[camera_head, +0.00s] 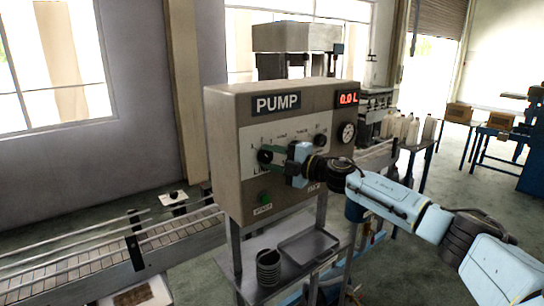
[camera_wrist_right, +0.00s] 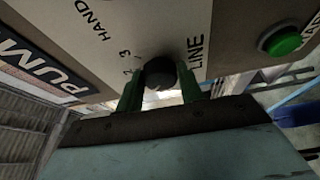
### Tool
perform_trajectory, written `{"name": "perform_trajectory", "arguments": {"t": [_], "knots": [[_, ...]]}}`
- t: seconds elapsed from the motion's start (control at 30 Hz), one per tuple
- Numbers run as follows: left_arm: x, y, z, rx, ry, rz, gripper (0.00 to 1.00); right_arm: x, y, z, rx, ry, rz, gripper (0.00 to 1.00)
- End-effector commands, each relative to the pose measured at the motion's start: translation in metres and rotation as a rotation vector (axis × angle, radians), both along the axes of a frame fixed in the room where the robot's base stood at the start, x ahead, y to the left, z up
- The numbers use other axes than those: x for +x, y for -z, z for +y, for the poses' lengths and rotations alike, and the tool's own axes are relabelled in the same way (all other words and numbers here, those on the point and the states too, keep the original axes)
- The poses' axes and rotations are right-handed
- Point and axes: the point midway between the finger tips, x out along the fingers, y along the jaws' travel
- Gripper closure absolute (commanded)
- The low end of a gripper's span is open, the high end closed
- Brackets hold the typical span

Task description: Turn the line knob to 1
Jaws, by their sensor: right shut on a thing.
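In the right wrist view the gripper is shut on the dark round line knob (camera_wrist_right: 159,73), one green finger on each side. The word LINE is printed beside the knob, with the digits 2 and 3 on its other side. The knob's pointer direction is hidden. A second dark knob (camera_head: 320,140) sits to the right. My left gripper is not in view.
A green button (camera_head: 264,198) is below the held knob, and a gauge (camera_head: 347,133) is at the right. Below the box are a shelf with a tray (camera_head: 309,245) and a dark ribbed cup (camera_head: 268,268). A conveyor (camera_head: 95,262) runs left.

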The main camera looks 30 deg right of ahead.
Motion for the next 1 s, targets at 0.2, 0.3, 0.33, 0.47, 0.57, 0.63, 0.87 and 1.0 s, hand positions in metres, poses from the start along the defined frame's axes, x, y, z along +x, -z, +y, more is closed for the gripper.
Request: {"name": "perform_trajectory", "arguments": {"t": [0.2, 0.3, 0.33, 0.47, 0.57, 0.63, 0.87, 1.0], "knots": [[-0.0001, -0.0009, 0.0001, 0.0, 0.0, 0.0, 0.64, 0.0, -0.0006, -0.0003, -0.059, 0.001, -0.005, 0.86], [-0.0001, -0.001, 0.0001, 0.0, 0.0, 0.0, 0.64, 0.0, -0.0005, -0.0003, -0.069, 0.001, -0.006, 0.85], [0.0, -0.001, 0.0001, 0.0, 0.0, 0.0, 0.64, 0.0, -0.0004, -0.0002, -0.071, 0.001, -0.006, 0.85], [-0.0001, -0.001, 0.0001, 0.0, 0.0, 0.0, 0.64, 0.0, -0.0002, -0.0001, -0.074, 0.001, -0.006, 0.85], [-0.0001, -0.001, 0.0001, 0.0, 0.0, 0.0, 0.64, 0.0, -0.0002, -0.0001, -0.074, 0.001, -0.006, 0.86], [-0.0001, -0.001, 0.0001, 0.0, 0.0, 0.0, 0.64, -0.0001, -0.0002, -0.0001, -0.074, 0.001, -0.006, 0.86], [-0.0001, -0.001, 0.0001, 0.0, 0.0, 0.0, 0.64, 0.0, -0.0002, 0.0001, -0.073, 0.0, -0.006, 0.42], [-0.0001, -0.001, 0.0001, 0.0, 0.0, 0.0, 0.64, 0.0, -0.0003, 0.0001, -0.072, 0.0, -0.006, 0.41]]}}
